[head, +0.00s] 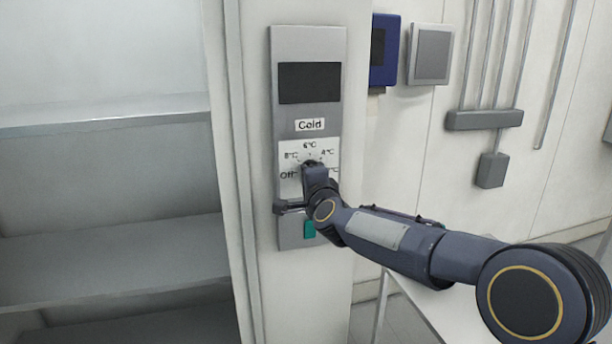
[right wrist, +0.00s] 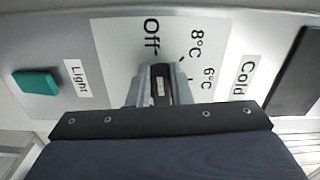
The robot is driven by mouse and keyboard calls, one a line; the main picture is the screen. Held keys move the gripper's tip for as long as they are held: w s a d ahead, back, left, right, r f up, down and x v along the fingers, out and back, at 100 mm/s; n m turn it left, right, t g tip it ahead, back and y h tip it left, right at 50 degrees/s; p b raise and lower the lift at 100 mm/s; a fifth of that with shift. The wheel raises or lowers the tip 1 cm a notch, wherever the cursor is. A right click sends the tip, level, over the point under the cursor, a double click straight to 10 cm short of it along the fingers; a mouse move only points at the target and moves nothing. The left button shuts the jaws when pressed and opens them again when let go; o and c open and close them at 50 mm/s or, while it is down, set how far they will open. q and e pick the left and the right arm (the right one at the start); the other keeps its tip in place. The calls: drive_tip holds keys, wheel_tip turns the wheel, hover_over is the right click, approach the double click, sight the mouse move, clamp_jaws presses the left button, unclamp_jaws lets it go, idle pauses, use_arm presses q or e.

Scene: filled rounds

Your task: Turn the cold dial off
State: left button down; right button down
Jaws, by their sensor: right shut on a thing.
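The cold dial (right wrist: 161,90) is a dark knob with a pale mark, on a light scale plate (right wrist: 215,45). The plate is printed Off, 8°C and 6°C in the right wrist view, with 4°C also readable in the head view. My right gripper (head: 312,170) is at the dial, and its two grey fingers (right wrist: 160,82) are shut on the dial, one on each side. In the head view the gripper hides most of the dial. I cannot tell exactly which setting it points to. My left gripper is not in view.
The grey control panel (head: 333,45) has a dark display (head: 310,83) above the Cold label (head: 310,125). A teal light switch (right wrist: 37,82) is below the dial. Open shelves (head: 110,250) stand at left. A blue box (head: 384,50) and grey box (head: 430,54) are on the wall at right.

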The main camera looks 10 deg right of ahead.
drive_tip(key=shift+f+n, duration=0.2)
drive_tip(key=shift+n, duration=0.4)
drive_tip(key=c, duration=1.3)
unclamp_jaws()
drive_tip(key=shift+s, duration=0.1)
drive_tip(key=s+b, duration=0.1)
drive_tip(key=s, duration=0.6)
drive_tip(key=shift+s+d, duration=0.1)
drive_tip(key=shift+s, duration=0.25)
drive_tip(key=s+d+f+n+g+y, duration=0.1)
drive_tip(key=s+f+n+g, duration=0.3)
drive_tip(key=s+f, duration=0.3)
drive_tip(key=s+d+f+n+g+y, duration=0.1)
drive_tip(key=s+f+n+g, duration=0.3)
drive_tip(key=s, duration=1.3)
drive_tip(key=s+d+f+n+g+y, duration=0.1)
drive_tip(key=s+f+n+g, duration=0.3)
drive_tip(key=s+f, duration=0.7)
drive_tip(key=shift+s+f+n, duration=0.25)
drive_tip(key=shift+s+n, duration=0.65)
drive_tip(key=shift+s, duration=0.15)
